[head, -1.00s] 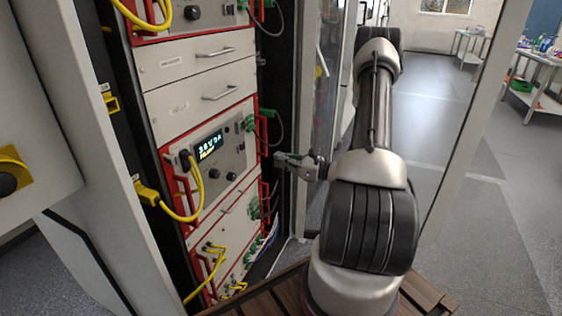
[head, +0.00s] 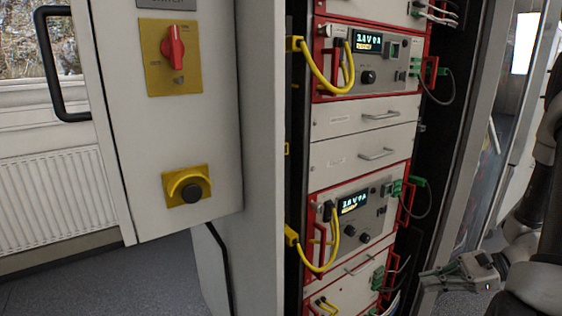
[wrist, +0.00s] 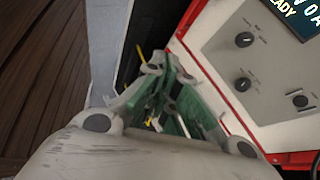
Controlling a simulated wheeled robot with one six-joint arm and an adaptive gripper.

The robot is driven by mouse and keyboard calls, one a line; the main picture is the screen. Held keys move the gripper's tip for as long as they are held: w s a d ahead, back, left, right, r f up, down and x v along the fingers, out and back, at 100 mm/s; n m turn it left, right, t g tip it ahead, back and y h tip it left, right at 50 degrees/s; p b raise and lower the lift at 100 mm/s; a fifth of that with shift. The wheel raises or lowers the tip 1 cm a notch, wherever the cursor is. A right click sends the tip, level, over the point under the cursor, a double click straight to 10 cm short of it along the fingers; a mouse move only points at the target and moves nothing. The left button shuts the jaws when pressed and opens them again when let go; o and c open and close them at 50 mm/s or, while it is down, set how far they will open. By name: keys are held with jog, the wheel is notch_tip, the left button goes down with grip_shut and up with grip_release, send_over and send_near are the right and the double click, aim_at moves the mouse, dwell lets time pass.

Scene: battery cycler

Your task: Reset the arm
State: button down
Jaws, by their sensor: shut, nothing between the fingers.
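My gripper (head: 436,281) is at the lower right in the head view, just right of the battery cycler rack. In the wrist view my gripper (wrist: 161,88) has its green-padded fingers together with nothing between them. It points toward the rack's edge, beside a red-framed cycler panel (wrist: 262,75) with black knobs. My arm runs off the right edge of the head view. I cannot tell from the frames how far the fingertips are from the rack.
The rack holds red-framed cycler units (head: 375,225) with lit displays, yellow and green cables, and blank drawers (head: 365,115).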

jog(key=s+d+r+n+g+h, duration=0.2)
jog(key=s+r+n+h, duration=0.3)
jog(key=r+n, duration=0.1)
jog(key=s+d+r+n+g+h, duration=0.25)
jog(key=s+r+n+h, duration=0.2)
jog(key=r+n, duration=0.25)
jog(key=a+r+n+t+h, duration=0.1)
jog(key=a+r+n+t, duration=0.1)
jog(key=r, duration=0.4)
jog(key=a+r+n+t+h, duration=0.2)
jog(key=a+r+n+t, duration=0.1)
jog(key=r, duration=0.3)
jog(key=shift+s+n+t, duration=0.25)
jog(key=shift+n+t, duration=0.1)
jog(key=shift+n, duration=0.15)
jog(key=shift+r, duration=0.1)
dwell(0.3)
